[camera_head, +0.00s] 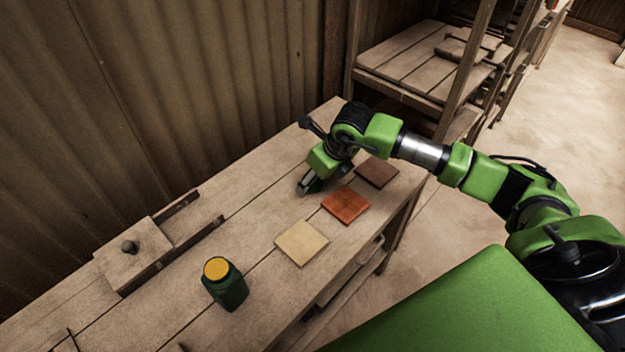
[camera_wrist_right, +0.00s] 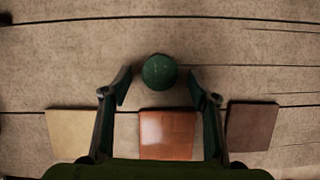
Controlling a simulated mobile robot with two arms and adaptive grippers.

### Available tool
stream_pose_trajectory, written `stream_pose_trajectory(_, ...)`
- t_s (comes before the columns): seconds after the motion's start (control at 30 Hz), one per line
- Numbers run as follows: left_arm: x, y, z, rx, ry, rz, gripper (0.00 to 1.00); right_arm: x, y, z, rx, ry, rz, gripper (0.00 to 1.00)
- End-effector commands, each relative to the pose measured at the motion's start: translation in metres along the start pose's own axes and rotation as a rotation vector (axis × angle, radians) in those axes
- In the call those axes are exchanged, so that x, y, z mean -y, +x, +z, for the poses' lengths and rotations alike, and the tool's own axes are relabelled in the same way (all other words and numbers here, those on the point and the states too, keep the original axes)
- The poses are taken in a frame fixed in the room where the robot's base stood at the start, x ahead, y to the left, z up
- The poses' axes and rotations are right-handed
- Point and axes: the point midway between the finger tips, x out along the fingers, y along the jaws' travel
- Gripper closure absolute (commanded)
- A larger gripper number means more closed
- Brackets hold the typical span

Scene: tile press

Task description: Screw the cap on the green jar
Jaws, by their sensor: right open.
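The green jar (camera_head: 226,288) stands upright on the wooden table in the head view. Its top is a flat yellow-orange disc; I cannot tell whether this is its mouth or its contents. A round dark green cap (camera_wrist_right: 159,71) shows in the wrist view, by the table boards. My right gripper (camera_head: 308,186) is low over the table's far part, well away from the jar. In the wrist view its two fingers (camera_wrist_right: 158,87) are apart, one on each side of the cap's near edge, with nothing held. In the head view the gripper mostly hides the cap. My left gripper is not in view.
Cream (camera_head: 301,243), orange-red (camera_head: 346,204) and brown (camera_head: 377,172) square tiles lie in a row along the table's front edge. A wooden press block with a dark knob (camera_head: 129,247) and rails stands at the left. Bare table (camera_head: 255,225) lies between the jar and gripper.

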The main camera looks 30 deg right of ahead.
Motion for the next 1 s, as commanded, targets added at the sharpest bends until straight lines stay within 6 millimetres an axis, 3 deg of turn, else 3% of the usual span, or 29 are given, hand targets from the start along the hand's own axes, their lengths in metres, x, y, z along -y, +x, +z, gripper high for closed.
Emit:
stream_pose_trajectory(0.4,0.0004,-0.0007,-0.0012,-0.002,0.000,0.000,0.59,-0.0001,0.0061,-0.0003,0.000,0.000,0.000,0.45)
stream_pose_trajectory(0.57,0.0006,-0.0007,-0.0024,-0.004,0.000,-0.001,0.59,-0.0001,0.0060,-0.0002,0.000,0.000,0.000,0.72)
stream_pose_trajectory(1.0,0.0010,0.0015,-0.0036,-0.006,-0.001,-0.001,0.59,0.0002,0.0030,0.0017,0.002,0.000,0.000,0.72)
